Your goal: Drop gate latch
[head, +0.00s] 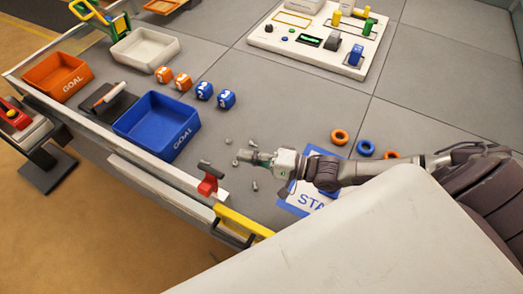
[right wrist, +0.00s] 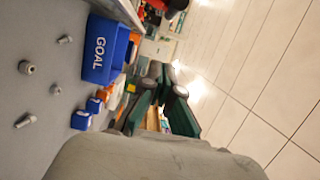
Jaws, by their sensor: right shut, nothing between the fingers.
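The gate latch (head: 208,186) is a red block with a dark bar across its top, on the pale front rail of the table. A yellow gate bar (head: 243,222) continues the rail just to its right and below. My right gripper (head: 248,158) is shut and empty, above the grey table, to the right of and beyond the latch, apart from it. Its green and black fingers show in the right wrist view (right wrist: 167,84). The latch cannot be made out clearly in that view. My left gripper is not in view.
Several small metal bolts and nuts (head: 255,186) lie around my right gripper. The blue goal bin (head: 157,125) stands left of it. A blue and white start mat (head: 292,205) and orange and blue rings (head: 340,137) lie to the right. The control board (head: 320,45) is at the back.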

